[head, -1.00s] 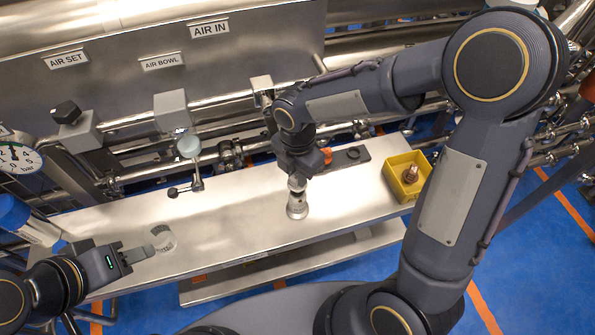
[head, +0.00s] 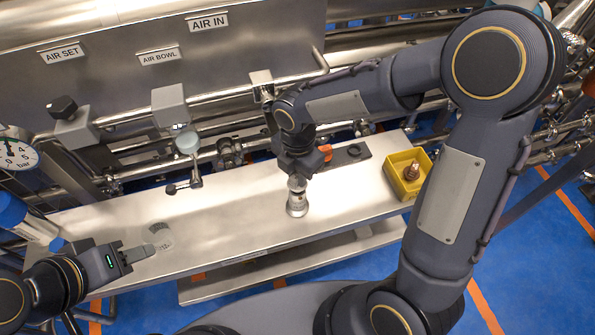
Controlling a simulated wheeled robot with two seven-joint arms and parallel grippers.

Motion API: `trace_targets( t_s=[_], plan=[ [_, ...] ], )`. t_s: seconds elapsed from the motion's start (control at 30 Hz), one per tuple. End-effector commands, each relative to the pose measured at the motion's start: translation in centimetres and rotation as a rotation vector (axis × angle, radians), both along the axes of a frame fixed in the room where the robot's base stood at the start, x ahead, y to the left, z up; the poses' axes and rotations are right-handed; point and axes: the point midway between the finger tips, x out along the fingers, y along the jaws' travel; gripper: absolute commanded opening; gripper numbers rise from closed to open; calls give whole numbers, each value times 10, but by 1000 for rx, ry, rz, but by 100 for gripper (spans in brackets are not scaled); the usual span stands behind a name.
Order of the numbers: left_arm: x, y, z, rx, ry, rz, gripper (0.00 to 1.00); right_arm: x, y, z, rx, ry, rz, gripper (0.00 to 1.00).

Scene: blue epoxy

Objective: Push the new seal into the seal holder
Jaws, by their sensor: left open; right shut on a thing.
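My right gripper (head: 297,177) points down over the bench and is shut on a small pale grey piece (head: 297,184). This piece sits at the top of an upright silver cylinder (head: 297,205), which looks like the seal holder. I cannot tell whether they touch or whether the piece is the new seal; the wrist hides part of it. My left gripper (head: 150,249) is open, low over the bench's left end. Its tips are beside a small pale, see-through cup (head: 160,236); I cannot tell whether they touch it.
The steel bench (head: 235,213) is clear between the grippers. Behind are a dark plate (head: 352,153) with an orange part (head: 325,152), and a valve with a pale round knob (head: 187,142). A yellow bin (head: 394,163) holds a copper-coloured part (head: 411,170). A gauge (head: 15,155) is at far left.

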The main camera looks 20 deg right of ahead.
Motion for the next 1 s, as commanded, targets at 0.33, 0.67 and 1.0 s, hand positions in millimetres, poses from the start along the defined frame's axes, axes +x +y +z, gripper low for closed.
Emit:
trace_targets(
  t_s=[0.33,0.67,1.0],
  plan=[
    [0,0,-7,0,0,0,41,0,0,-9,0,0,0,0],
    [0,0,-12,0,0,0,41,0,0,-16,0,0,1,0],
    [0,0,-14,0,0,0,41,0,0,-19,0,0,0,37]
  ],
)
